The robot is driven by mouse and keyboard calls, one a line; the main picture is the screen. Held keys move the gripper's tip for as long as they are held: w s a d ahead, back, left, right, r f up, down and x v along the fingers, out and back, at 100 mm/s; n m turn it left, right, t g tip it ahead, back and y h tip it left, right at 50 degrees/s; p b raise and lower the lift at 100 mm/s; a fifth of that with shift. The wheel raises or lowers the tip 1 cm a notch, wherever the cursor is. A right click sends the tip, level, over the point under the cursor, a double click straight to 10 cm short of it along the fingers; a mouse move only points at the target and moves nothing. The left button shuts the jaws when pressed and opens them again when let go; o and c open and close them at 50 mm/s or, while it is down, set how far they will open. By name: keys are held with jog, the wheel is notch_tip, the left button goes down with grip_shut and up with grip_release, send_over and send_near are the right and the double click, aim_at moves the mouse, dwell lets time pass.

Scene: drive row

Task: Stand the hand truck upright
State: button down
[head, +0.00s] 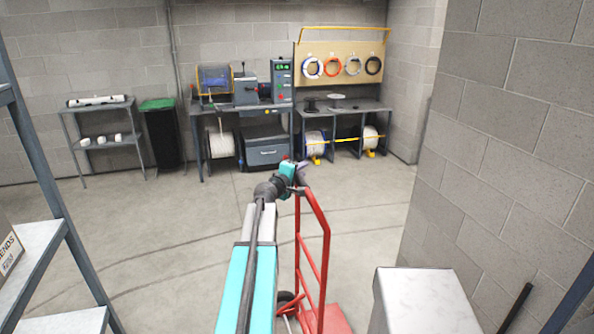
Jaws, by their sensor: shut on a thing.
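The red hand truck (322,262) is in the lower middle of the head view, with its handle end up. A dark wheel (285,300) and a red plate show near its base; the picture's lower edge cuts it off. I cannot tell whether it stands fully upright or leans a little. My gripper (301,178) is at the top of the hand truck's frame, at the end of my outstretched arm. It is shut on the top bar; the fingers are small and partly hidden.
A grey block wall (500,150) rises close on the right, with a pale box-like top (425,300) before it. Metal shelving (40,270) stands near on the left. Workbenches (345,107) with reels and a dark bin (162,135) line the back. The floor between is clear.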

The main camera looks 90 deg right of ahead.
jog(key=c, duration=1.5)
grip_release()
jog(key=shift+s+d+r, duration=0.1)
jog(key=shift+s+r, duration=0.2)
jog(key=shift+s, duration=0.25)
jog(key=shift+o, duration=0.2)
jog(key=shift+f, duration=0.1)
jog(key=shift+a+f, duration=0.15)
jog(key=shift+a, duration=0.05)
jog(key=b+v, duration=0.4)
jog(key=v, duration=0.9)
jog(key=shift+w+a, duration=0.25)
jog(key=shift+w, duration=0.25)
